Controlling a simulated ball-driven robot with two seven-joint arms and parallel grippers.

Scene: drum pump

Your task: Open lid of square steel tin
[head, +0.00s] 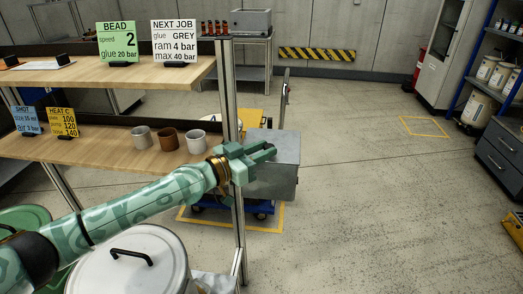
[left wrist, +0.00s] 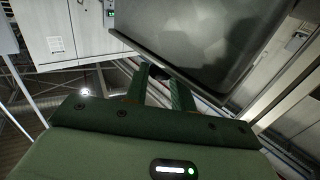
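The square steel tin (head: 280,178) is a plain grey box standing beyond the shelf post, right of it in the head view. My left gripper (head: 268,152) reaches across its near face, close to its upper part. In the left wrist view the tin (left wrist: 205,35) fills the upper right, its pale rim running diagonally near my fingertips. My left fingers (left wrist: 158,82) are apart, with a small dark piece showing between their tips. I cannot tell whether they touch the tin. The lid cannot be told apart from the body. My right gripper is not in view.
A wooden shelf rack (head: 110,148) with mugs (head: 168,139) and sign cards stands at left, its metal post (head: 229,90) by my left wrist. A blue trolley (head: 210,209) is below. A white round lid (head: 130,265) is at front left.

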